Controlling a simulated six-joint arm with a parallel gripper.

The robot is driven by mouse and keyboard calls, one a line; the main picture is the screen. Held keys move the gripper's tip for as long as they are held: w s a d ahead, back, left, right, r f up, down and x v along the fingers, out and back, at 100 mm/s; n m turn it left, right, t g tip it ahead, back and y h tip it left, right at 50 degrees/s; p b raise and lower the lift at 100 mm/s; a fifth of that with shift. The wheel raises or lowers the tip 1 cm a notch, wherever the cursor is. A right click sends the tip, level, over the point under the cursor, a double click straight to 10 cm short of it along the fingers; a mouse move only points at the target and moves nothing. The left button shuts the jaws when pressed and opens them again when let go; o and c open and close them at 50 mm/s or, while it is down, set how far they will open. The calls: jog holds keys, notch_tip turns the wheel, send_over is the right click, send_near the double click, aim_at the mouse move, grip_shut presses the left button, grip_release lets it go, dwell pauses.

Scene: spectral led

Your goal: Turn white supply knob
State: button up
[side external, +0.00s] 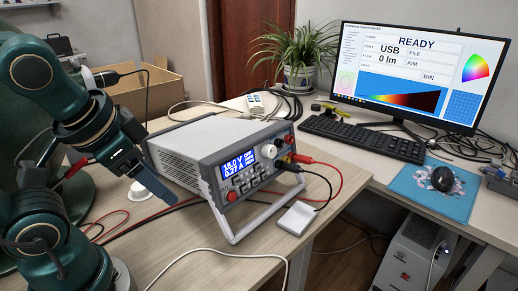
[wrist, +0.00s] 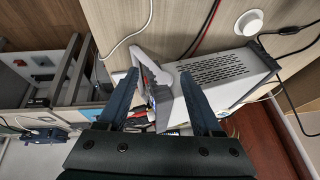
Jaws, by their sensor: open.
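The power supply (side external: 195,150) is a grey and white box on the wooden table in the side view, propped on its front stand, with its lit display (side external: 237,161) facing right. The white knob (side external: 276,152) sits on the right part of its front panel, above the terminals with red and black leads. My gripper (side external: 160,189) is left of the supply, pointing down toward it, apart from the knob. In the wrist view my gripper (wrist: 162,92) is open and empty, with the supply (wrist: 222,78) beyond the fingers. I cannot make out the knob there.
A small white box (side external: 296,217) lies right of the supply's front. Red and black cables run over the table. Behind stand a cardboard box (side external: 150,88) and a potted plant (side external: 297,55). A keyboard (side external: 362,137), monitor (side external: 410,75) and mouse (side external: 443,178) are at right.

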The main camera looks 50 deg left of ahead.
aim_at(273, 153)
notch_tip(273, 153, up, 5)
jog(key=w+d+r+m+t+h, duration=0.1)
jog(key=w+d+r+t, duration=0.35)
jog(key=w, duration=0.45)
jog(key=w+d+r+m+t+h, duration=0.1)
jog(key=w+d+r+t+h, duration=0.15)
jog(key=w+d, duration=0.5)
jog(key=w+d+r+m+t+h, duration=0.1)
jog(key=w+d+r+t, duration=0.3)
jog(key=w, duration=0.7)
jog(key=w+a+f+n+y, duration=0.25)
jog(key=a+f+y, duration=0.4)
jog(key=y, duration=0.55)
jog(key=s+a+f+n+g+y, duration=0.1)
jog(key=s+a+f+g+y, duration=0.1)
jog(key=s+f+g+y, duration=0.55)
notch_tip(273, 153, down, 9)
jog(key=s+a+t+y, duration=0.1)
jog(key=t, duration=0.1)
jog(key=shift+n, duration=0.25)
jog(key=shift+r+x, duration=0.1)
jog(key=shift+x, duration=1)
jog(key=shift+r+x, duration=0.15)
jog(key=shift+x, duration=0.9)
jog(key=shift+s, duration=0.1)
